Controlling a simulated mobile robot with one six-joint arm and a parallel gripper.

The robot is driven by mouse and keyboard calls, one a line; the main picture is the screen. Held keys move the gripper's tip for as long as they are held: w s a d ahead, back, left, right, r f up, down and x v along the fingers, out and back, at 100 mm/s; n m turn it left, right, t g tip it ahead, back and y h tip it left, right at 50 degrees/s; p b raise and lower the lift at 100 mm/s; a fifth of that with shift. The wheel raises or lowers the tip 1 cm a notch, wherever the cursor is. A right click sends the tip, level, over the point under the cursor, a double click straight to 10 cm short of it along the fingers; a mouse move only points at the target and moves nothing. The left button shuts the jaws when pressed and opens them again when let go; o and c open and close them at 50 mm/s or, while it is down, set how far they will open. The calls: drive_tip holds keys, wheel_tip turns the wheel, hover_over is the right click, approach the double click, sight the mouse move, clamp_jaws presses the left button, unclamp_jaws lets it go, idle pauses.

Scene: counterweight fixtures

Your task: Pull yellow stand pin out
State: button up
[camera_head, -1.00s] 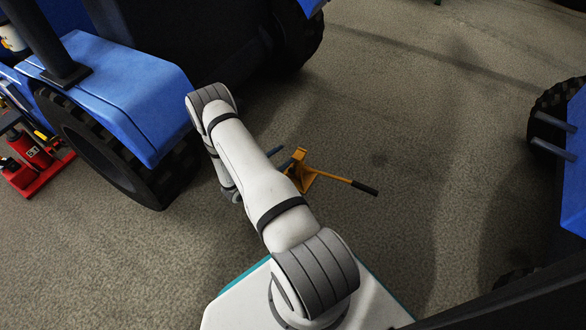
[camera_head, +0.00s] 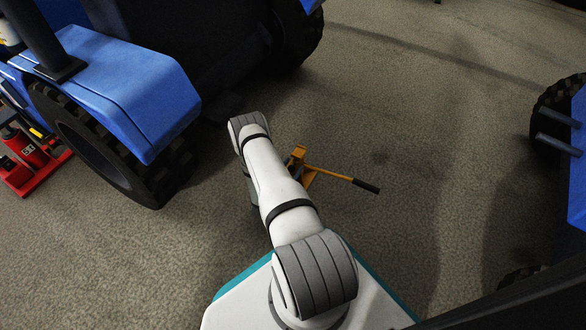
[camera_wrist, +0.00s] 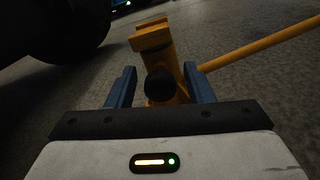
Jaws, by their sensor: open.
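The yellow stand (camera_head: 298,158) stands on the floor beyond my arm, with a long yellow handle (camera_head: 336,174) ending in a black grip to the right. My arm hides its lower part in the head view. In the wrist view the yellow stand (camera_wrist: 160,62) rises straight ahead. A dark round knob (camera_wrist: 160,85), which looks like the pin's head, faces me on the stand. My gripper (camera_wrist: 160,80) is open, with one blue finger on each side of the knob. I cannot tell whether the fingers touch anything.
A blue tractor with a large black tyre (camera_head: 100,150) is at the left. A red jack (camera_head: 27,152) stands at the far left. Another blue vehicle (camera_head: 578,160) is at the right edge. The floor right of the stand is clear.

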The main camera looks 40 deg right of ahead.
drive_tip(key=shift+w+d, duration=0.15)
drive_tip(key=shift+d, duration=0.2)
clamp_jaws()
idle(0.3)
drive_tip(key=shift+a, duration=0.1)
